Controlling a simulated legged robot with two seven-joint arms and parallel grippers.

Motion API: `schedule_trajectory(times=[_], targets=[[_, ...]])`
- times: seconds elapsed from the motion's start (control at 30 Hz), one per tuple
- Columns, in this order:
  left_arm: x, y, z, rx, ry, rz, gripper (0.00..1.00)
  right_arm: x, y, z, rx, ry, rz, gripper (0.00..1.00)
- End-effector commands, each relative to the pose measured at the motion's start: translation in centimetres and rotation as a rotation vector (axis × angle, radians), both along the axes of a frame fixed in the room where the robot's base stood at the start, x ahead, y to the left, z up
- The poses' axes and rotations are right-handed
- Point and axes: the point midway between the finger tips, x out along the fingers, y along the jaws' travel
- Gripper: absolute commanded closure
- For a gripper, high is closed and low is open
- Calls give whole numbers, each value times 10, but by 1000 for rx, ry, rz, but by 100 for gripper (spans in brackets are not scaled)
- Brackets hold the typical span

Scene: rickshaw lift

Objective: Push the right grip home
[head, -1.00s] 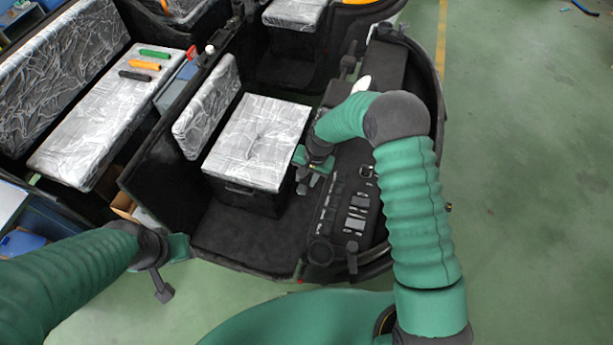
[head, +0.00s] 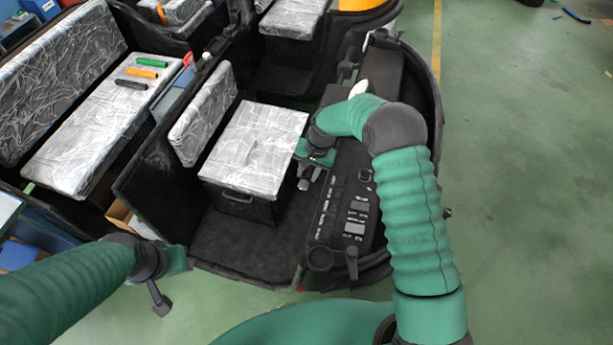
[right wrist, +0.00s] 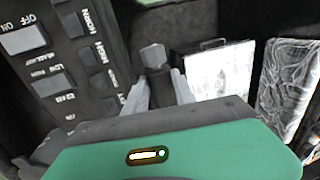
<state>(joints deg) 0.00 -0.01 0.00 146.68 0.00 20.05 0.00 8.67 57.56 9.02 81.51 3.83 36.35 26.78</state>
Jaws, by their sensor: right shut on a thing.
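My right gripper (head: 304,183) is over the black dash panel's left edge, beside the wrapped front seat. In the right wrist view its two grey fingers (right wrist: 158,92) are shut on a short dark grip (right wrist: 152,58) with a lighter grey blunt end. The far end of the grip and what it meets are hidden by the gripper. My left gripper (head: 162,296) is at the lower left, by the cab's floor edge, away from the panel; its jaws are not clear. Green (head: 152,59), orange (head: 142,72) and black (head: 132,84) grips lie on the left bench.
The dash panel (head: 357,200) with labelled switches lies just right of my right gripper. The plastic-wrapped seat box (head: 255,140) is close on its left. Black posts (head: 352,264) stand at the panel's near end. The green floor at right (head: 520,200) is mostly clear.

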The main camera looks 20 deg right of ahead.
Motion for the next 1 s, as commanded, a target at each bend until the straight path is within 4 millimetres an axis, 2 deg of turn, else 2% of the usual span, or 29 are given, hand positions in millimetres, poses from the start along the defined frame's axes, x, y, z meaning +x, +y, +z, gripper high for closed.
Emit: schedule_trajectory(times=[0.03,0.07,0.23,0.53,0.63,0.77,1.0], targets=[[0,0,1,0,0,0,64,8,-4,6,-6,-24,-6,100],[0,0,1,0,0,0,64,8,-4,6,-6,-24,-6,67],[0,0,1,0,0,0,64,7,-3,5,-6,-21,-5,47],[0,0,0,0,0,0,64,3,-3,6,-4,-16,-4,47],[0,0,-6,0,0,0,64,3,-4,14,-3,-18,-4,47],[0,0,-20,0,0,0,64,1,-10,40,-4,-21,-5,47],[0,0,-43,0,0,0,64,-5,-23,109,-4,-20,-6,47]])
